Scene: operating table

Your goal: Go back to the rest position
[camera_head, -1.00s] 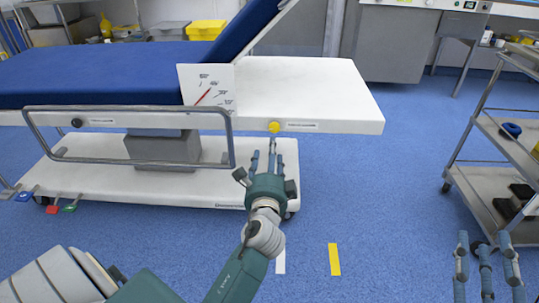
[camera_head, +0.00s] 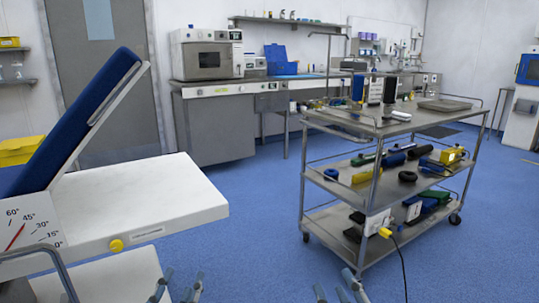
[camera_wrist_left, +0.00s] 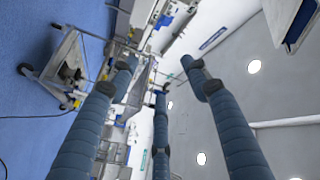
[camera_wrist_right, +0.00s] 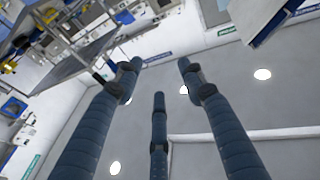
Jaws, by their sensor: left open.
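My left gripper (camera_head: 178,284) shows only as fingertips at the bottom edge of the head view. It is apart from the operating table (camera_head: 150,195), to the right of its yellow button (camera_head: 116,246) and lower in the picture. The left wrist view shows its fingers (camera_wrist_left: 160,78) spread with nothing between them. My right gripper (camera_head: 340,288) also shows only as fingertips at the bottom edge, below the trolley in the picture. The right wrist view shows its fingers (camera_wrist_right: 158,80) spread and empty. Both arms are out of the head view.
A steel trolley (camera_head: 335,190) with several items on its shelves stands at right, a cable (camera_head: 402,265) hanging from it. A counter (camera_head: 215,125) runs along the back wall. Blue floor (camera_head: 260,215) is clear between table and trolley.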

